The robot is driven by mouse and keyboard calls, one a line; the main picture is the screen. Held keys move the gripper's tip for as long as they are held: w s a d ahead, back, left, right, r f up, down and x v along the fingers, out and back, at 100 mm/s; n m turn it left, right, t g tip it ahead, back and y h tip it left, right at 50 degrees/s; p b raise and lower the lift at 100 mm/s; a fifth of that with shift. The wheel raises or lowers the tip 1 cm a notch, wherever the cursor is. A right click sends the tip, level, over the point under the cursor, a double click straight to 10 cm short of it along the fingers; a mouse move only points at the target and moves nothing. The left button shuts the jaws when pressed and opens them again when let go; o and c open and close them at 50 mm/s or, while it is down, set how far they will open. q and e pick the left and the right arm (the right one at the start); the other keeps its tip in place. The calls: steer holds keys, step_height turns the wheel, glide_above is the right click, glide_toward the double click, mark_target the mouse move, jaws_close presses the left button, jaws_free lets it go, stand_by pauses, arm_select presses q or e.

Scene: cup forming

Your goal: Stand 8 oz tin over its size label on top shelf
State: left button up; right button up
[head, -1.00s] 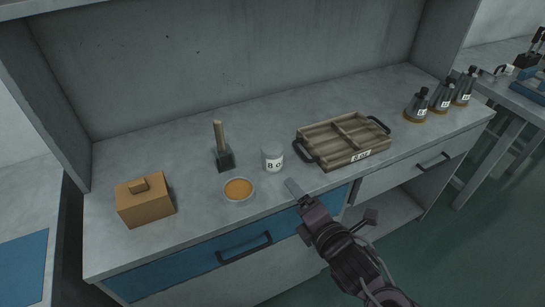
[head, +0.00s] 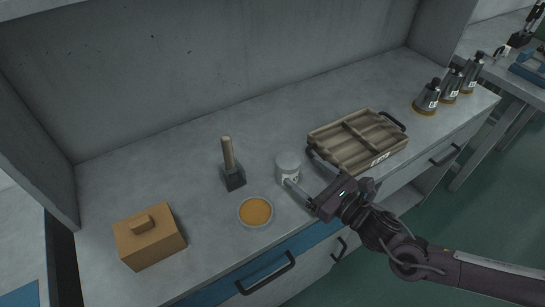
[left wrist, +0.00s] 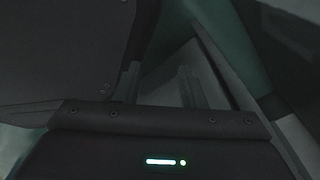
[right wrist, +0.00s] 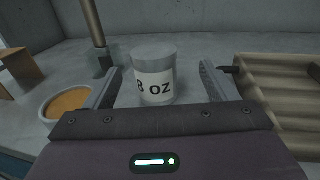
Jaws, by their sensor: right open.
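The 8 oz tin (head: 288,162) stands upright on the grey counter, between the brush-like tool and the wooden tray. In the right wrist view the tin (right wrist: 154,72) shows its white "8 oz" label facing me. My right gripper (head: 304,185) is open at the tin's front. In its wrist view the two fingers (right wrist: 157,85) stand apart on either side of the tin, with the tin ahead between them and not gripped. No top-shelf size label shows.
A bowl of orange material (head: 256,211) sits just left of the tin. A block-based tool with upright handle (head: 229,160) stands behind it. A tan lidded box (head: 150,240) is at left. The wooden tray (head: 357,140) is close on the right.

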mark_target(280, 155)
steer(key=shift+x, duration=0.95)
steer(key=x, duration=0.1)
steer(key=b+x, duration=0.1)
steer(key=shift+a, duration=0.4)
steer(key=b+x, duration=0.1)
steer(key=x, duration=0.1)
steer(key=shift+w+a, duration=0.1)
steer(key=shift+a, duration=0.2)
steer(key=shift+w+a, duration=0.3)
arm_select(q)
steer(key=shift+w+d+f, duration=0.6)
steer(key=shift+d, duration=0.25)
arm_select(e)
steer(key=shift+d+r, duration=0.1)
steer(key=c, duration=1.2)
